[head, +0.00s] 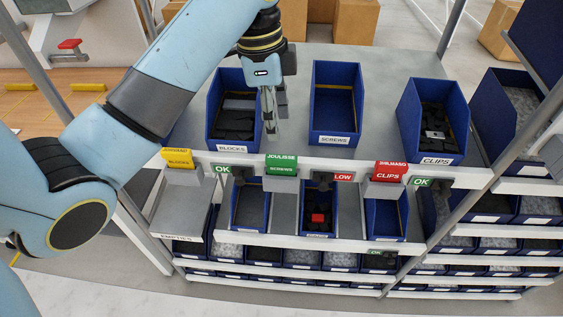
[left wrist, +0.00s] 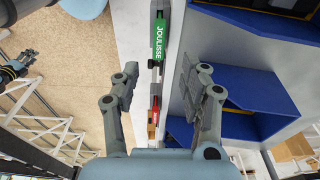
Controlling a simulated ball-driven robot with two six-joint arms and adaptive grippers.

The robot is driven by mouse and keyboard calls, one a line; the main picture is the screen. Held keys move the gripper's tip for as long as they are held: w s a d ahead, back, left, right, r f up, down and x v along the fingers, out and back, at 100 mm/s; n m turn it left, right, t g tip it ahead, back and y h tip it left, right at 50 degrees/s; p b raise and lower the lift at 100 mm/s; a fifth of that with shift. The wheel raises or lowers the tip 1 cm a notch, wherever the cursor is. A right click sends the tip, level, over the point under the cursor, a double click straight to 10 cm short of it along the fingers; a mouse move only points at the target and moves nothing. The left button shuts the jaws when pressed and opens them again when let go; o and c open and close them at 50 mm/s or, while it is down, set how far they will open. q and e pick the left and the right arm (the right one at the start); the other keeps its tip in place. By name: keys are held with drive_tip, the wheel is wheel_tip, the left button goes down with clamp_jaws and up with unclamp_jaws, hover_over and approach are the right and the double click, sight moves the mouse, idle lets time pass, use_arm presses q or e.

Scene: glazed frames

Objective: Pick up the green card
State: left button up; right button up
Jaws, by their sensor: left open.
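My left gripper (head: 271,118) is open and empty. In the head view it hangs just above and behind the card, between the BLOCKS bin and the SCREWS bin. In the left wrist view the card lies beyond the spread fingers (left wrist: 160,76), not touching them. A small dark gripper (left wrist: 18,66), seemingly my right one, shows at the left edge there; its jaws are unclear.
A yellow card (head: 177,154) and a red card (head: 391,169) stand along the same edge. Blue bins of blocks (head: 234,150), screws (head: 333,138) and clips (head: 437,158) stand on the upper shelf. Grey surface lies bare between them. More bins fill the lower levels.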

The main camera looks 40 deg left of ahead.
use_arm(q)
hover_over(281, 157)
drive_tip(key=f, duration=0.4)
drive_tip(key=shift+a+f, duration=0.25)
drive_tip(key=shift+f, duration=0.05)
drive_tip(key=f, duration=0.2)
drive_tip(key=f+p, duration=0.2)
drive_tip(key=f, duration=0.1)
drive_tip(key=shift+d+f, duration=0.3)
drive_tip(key=c, duration=0.8)
clamp_jaws()
